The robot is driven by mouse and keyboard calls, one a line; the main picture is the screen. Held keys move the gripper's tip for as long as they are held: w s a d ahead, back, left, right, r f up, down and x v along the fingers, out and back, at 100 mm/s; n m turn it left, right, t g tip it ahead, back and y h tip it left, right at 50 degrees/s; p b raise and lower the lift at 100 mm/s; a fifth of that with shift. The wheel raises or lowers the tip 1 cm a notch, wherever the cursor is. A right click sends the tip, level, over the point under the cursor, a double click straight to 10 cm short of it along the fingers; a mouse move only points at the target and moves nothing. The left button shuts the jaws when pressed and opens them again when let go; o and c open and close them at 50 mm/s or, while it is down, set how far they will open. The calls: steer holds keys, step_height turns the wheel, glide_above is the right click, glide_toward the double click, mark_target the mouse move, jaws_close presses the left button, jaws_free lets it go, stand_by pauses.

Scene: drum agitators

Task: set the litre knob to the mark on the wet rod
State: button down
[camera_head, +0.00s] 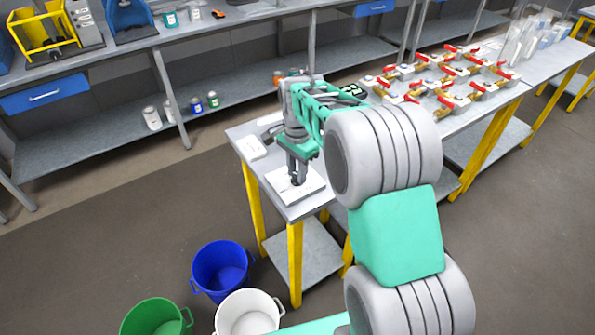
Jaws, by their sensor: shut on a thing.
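My gripper (297,179) points down at the front end of the grey table, over a white plate (315,187). Its fingers are shut on a small dark knob (297,183) on the plate, which I take for the litre knob. The fingers hide most of the knob, and its setting and any scale are too small to read. I cannot make out the wet rod or its mark.
A white flat item (250,148) lies left of the plate. Several red-handled brass valves (440,80) stand farther along the table. Blue (220,268), green (155,318) and white (247,314) buckets stand on the floor. A shelved bench (240,40) runs behind.

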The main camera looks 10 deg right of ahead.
steer(key=shift+w+r, duration=0.1)
stand_by(0.3)
steer(key=c, duration=1.1)
jaws_free()
step_height(320, 180, up, 7)
steer(key=shift+f+b, duration=0.1)
steer(key=shift+b, duration=0.45)
steer(key=shift+r, duration=0.45)
steer(key=s+n+t, duration=0.1)
steer(key=s+n, duration=0.3)
steer(key=s, duration=0.3)
steer(key=s+n+t, duration=0.1)
steer(key=s+n, duration=0.3)
steer(key=s, duration=0.2)
steer(key=s+f+n+t, duration=0.1)
steer(key=s+n, duration=0.3)
steer(key=s, duration=0.3)
steer(key=shift+s+a+n+t, duration=0.25)
steer(key=shift+s+n+t, duration=0.05)
steer(key=shift+s, duration=0.05)
